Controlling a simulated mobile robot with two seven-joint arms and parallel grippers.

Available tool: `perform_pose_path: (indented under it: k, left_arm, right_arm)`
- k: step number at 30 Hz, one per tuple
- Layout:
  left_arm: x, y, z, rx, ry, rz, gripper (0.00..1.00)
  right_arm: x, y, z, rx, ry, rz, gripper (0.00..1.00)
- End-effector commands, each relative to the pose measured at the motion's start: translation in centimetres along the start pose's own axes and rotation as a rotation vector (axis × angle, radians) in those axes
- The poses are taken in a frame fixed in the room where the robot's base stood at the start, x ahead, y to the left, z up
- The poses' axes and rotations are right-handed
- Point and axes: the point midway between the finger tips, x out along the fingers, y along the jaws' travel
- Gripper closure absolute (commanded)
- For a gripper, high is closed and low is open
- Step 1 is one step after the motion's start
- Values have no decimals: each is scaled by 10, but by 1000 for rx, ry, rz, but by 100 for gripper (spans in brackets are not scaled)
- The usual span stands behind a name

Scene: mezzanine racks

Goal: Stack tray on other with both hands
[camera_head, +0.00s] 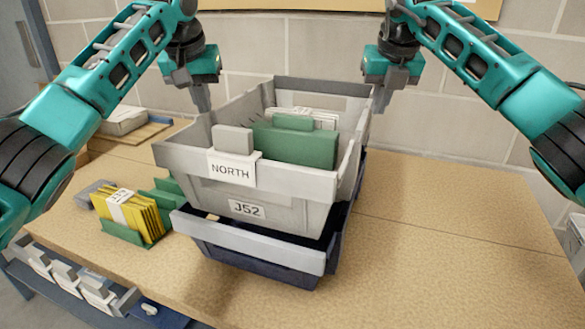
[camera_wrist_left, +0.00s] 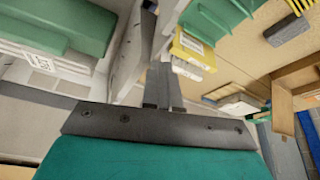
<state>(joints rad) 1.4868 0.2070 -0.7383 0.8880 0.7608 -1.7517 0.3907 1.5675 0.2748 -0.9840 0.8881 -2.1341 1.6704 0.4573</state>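A grey tray (camera_head: 205,187) labelled NORTH and J52 is over a dark blue tray with a grey front rim (camera_head: 265,250). It sits partly inside or just above that rim; the contact is hidden. My left gripper (camera_head: 203,103) points down at the grey tray's left rim. Whether either gripper touches the tray is unclear.
The grey tray holds a green box (camera_head: 295,144) and white papers. Yellow folders (camera_head: 130,215) in a green holder stand to the left of the trays. The table (camera_head: 440,225) is clear on the right. A brick wall stands behind.

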Motion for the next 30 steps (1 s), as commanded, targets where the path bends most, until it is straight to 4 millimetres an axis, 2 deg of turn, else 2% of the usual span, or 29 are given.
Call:
perform_pose_path:
  k: [1, 3, 8, 11, 19, 26, 30]
  left_arm:
    - [-1, -5, -1, -2, 3, -1, 96]
    - [-1, -10, 0, -2, 2, -2, 89]
    - [-1, -13, 0, -2, 0, -4, 75]
    - [0, -14, 0, -4, -1, -6, 75]
    - [0, -15, 0, -6, -3, -8, 75]
    - [0, -15, 0, -6, -3, -9, 75]
    - [-12, -15, 0, -6, 0, -8, 75]
  right_arm:
    - [-1, -5, 0, 2, -2, 2, 100]
    - [-1, -9, 0, 3, -1, 1, 100]
    - [0, -13, 0, 3, 0, -1, 100]
    - [0, -13, 0, 5, 1, -3, 100]
    - [1, -15, 0, 8, 2, -5, 76]
    - [1, -15, 0, 8, 3, -6, 76]
    - [1, -15, 0, 8, 3, -6, 76]
